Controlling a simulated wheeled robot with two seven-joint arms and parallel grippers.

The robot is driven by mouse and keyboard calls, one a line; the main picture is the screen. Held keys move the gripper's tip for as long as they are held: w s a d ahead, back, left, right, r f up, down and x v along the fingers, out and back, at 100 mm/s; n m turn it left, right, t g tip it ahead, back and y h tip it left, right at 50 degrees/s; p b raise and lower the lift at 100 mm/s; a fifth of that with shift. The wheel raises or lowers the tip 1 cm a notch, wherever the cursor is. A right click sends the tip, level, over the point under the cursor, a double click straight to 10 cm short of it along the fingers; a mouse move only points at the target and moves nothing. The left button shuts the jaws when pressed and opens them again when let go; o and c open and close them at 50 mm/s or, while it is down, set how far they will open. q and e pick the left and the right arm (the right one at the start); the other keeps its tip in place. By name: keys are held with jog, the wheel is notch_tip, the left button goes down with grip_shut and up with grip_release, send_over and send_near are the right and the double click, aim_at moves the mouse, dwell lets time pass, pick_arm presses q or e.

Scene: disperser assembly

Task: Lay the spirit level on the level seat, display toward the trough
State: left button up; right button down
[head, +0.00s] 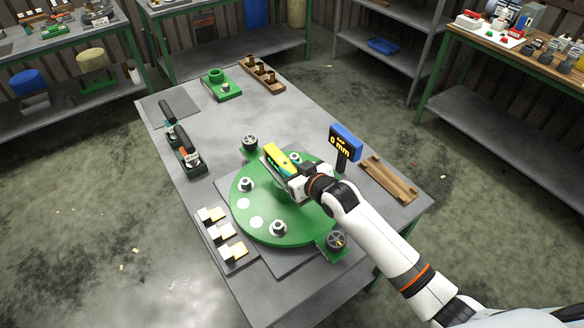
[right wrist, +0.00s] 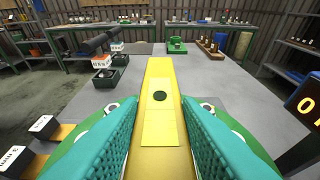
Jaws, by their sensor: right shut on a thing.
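The yellow spirit level (head: 276,155) is in my right gripper (head: 286,170), above the green round plate (head: 262,222) in the head view. In the right wrist view the level (right wrist: 160,80) runs straight ahead between the two teal fingers of the gripper (right wrist: 160,118), with a dark round spot on its top. The level's underside and any contact with what lies below are hidden. A seat for it cannot be made out under the gripper. A wooden trough-like tray (head: 388,180) lies to the right of the plate. My left gripper is not in view.
A blue gauge reading 0 mm (head: 346,142) stands close right of the gripper. White-and-yellow blocks (head: 234,250) lie front left of the plate. Black-handled tools (head: 184,150), a green fixture (head: 220,84) and a wooden rack (head: 262,76) are farther back. The table's middle back is clear.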

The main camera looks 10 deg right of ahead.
jog(key=shift+f, duration=0.1)
jog(key=c, duration=1.4)
grip_release()
jog(key=shift+f, duration=0.1)
jog(key=o, duration=0.3)
jog(key=shift+o, duration=0.2)
jog(key=b+v, duration=0.2)
jog(key=v, duration=1)
